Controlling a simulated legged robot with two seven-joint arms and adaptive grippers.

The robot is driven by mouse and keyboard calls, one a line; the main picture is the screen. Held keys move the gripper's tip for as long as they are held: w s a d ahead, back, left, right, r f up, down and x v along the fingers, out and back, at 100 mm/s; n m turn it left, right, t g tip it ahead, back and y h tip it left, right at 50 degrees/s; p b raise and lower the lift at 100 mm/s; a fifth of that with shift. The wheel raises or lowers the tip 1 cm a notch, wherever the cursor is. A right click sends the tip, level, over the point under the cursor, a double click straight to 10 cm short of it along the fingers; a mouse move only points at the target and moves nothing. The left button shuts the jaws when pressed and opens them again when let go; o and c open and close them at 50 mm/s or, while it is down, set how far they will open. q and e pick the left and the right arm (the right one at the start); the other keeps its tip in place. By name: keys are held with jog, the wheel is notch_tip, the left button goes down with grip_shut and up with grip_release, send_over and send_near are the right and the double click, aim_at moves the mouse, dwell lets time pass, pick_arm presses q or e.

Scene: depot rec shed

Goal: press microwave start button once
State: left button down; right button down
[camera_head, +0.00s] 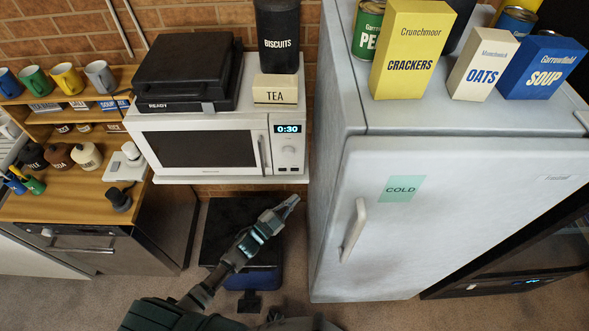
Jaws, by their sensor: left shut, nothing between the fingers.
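The white microwave (221,176) stands on a shelf, its dark door shut. Its control panel (288,142) is at the right of the door, with a lit display (287,129) reading 0:30 and a round knob (288,150) below. Small marks show under the knob, but the start button is too small to make out for sure. My left gripper (291,201) is shut and empty. It is below the control panel in the picture, apart from the microwave, pointing up and right. My right gripper is not in view.
A black appliance (190,70), a TEA box (275,92) and a BISCUITS canister (278,35) sit on the microwave. A grey fridge (440,220) stands close on the right. A dark bin (225,217) is below. A wooden counter (70,195) is at left.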

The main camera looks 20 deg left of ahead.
aim_at(295, 170)
pick_arm(q)
jog(key=shift+d, duration=0.15)
jog(key=w+b, duration=0.1)
jog(key=w, duration=0.1)
jog(key=w+a+b, duration=0.1)
jog(key=w, duration=0.2)
jog(key=w+a+b, duration=0.1)
jog(key=w, duration=0.2)
jog(key=shift+w+a, duration=0.2)
jog(key=shift+a, duration=0.05)
jog(key=shift+w, duration=0.2)
dwell(1.1)
jog(key=shift+w+a+r, duration=0.1)
jog(key=shift+w, duration=0.1)
